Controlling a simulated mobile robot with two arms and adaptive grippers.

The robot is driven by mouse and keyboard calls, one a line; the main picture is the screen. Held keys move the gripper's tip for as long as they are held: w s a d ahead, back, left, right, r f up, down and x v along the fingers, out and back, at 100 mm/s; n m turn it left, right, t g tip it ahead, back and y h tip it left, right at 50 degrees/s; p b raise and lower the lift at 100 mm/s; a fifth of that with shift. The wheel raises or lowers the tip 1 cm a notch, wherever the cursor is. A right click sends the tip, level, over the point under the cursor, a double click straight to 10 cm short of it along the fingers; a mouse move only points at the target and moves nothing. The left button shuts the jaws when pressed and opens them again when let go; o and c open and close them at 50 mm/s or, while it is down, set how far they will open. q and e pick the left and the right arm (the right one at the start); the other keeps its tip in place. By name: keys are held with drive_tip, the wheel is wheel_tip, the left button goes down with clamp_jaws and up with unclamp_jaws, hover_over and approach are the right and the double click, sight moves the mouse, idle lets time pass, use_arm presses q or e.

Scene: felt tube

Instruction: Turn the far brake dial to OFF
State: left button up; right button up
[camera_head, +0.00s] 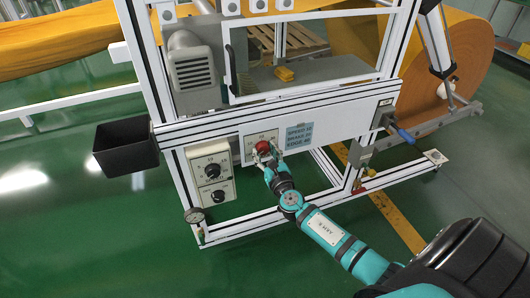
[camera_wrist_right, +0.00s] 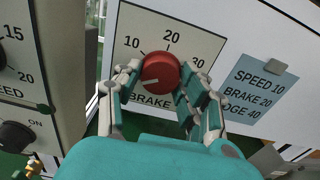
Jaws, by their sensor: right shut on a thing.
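The red brake dial (camera_wrist_right: 161,70) sits on a cream plate (camera_wrist_right: 185,28) marked 10, 20, 30 and BRAKE. Its white mark points left and slightly down, below the 10, towards a gripper finger. No OFF label is readable on this plate; the fingers cover its lower parts. The dial also shows in the head view (camera_head: 263,146). My right gripper (camera_wrist_right: 155,90) has its fingers on either side of the dial and is shut on it. It reaches the panel from below right in the head view (camera_head: 267,156). My left gripper is in neither view.
A blue card (camera_wrist_right: 262,88) reading SPEED 10, BRAKE 20, EDGE 40 is right of the dial. A grey control box (camera_head: 211,172) with black knobs is left. A black bin (camera_head: 125,148) hangs off the frame. The green floor in front is mostly clear.

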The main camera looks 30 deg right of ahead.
drive_tip(key=o, duration=1.2)
drive_tip(key=v, duration=1.2)
drive_tip(key=shift+s+f, duration=0.1)
drive_tip(key=shift+d, duration=0.1)
